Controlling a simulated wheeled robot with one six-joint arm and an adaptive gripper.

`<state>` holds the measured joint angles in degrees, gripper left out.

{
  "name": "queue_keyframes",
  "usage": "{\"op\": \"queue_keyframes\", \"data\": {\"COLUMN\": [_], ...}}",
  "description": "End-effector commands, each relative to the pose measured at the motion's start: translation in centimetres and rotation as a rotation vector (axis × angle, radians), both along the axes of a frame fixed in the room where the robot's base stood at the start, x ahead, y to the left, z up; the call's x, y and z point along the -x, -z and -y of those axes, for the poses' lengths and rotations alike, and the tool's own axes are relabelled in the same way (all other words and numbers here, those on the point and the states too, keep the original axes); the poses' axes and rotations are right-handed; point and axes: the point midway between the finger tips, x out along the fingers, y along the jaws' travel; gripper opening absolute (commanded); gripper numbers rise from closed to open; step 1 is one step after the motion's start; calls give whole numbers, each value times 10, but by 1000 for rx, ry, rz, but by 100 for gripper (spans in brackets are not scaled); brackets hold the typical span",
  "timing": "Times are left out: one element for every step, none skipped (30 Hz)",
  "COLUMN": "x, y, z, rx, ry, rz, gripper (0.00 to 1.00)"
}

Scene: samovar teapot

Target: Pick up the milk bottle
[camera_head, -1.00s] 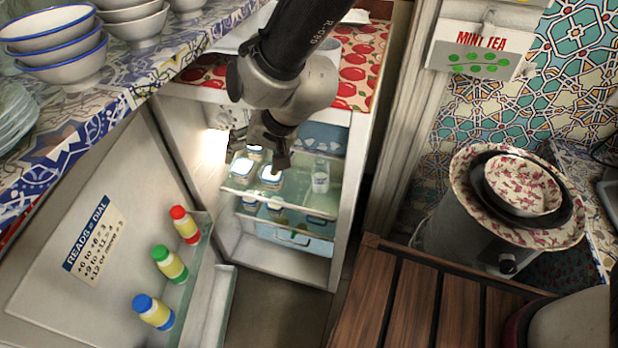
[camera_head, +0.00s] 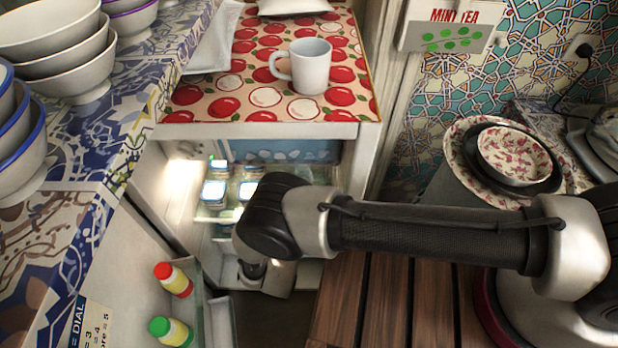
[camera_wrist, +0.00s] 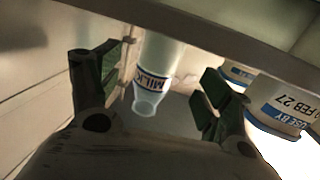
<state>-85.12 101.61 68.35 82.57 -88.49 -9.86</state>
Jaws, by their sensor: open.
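The milk bottle (camera_wrist: 161,58) is pale, with a white band reading "MILK". In the wrist view it shows upside down, its rounded mouth end towards me. My gripper (camera_wrist: 155,72) is open, with one dark green-padded finger on each side of the bottle. I see gaps on both sides and no clear contact; how deep the bottle lies between the fingers is hard to tell. In the head view my arm crosses in front of the open fridge and hides the bottle.
Jars with white and blue labels (camera_wrist: 278,109) stand close beside the right finger. A shelf edge (camera_wrist: 215,35) crosses above. In the head view, other jars (camera_head: 214,192) stand on the fridge shelf, bottles (camera_head: 173,279) line the open door, and a mug (camera_head: 304,66) stands on top.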

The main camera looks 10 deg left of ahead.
Motion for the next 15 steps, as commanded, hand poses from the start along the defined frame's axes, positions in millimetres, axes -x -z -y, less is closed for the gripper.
{"op": "queue_keyframes", "data": {"x": [-3, -6, -10, -14, -18, -22, -25, -28, -31, -34, -37, -44, -48, -53, -60], "y": [1, 1, 1, 1, 1, 0, 0, 0, 0, -1, -2, -2, -3, -4, -4], "z": [1, 1, 2, 1, 1, 1, 0, 0, -1, -1, -2, -2, -3, -4, -4], "rx": [2, 3, 3, 3, 3, 3, 2, 2, 2, 2, 2, 2, 1, 1, 2], "ry": [5, 7, 9, 8, 7, 7, 7, 7, 6, 5, 6, 7, 7, 6, 7], "rz": [5, 6, 6, 6, 6, 6, 5, 5, 5, 5, 4, 4, 4, 4, 4], "gripper": [78, 78, 78, 78, 78, 78, 78, 78, 78, 78, 78, 78, 78, 78, 78]}}
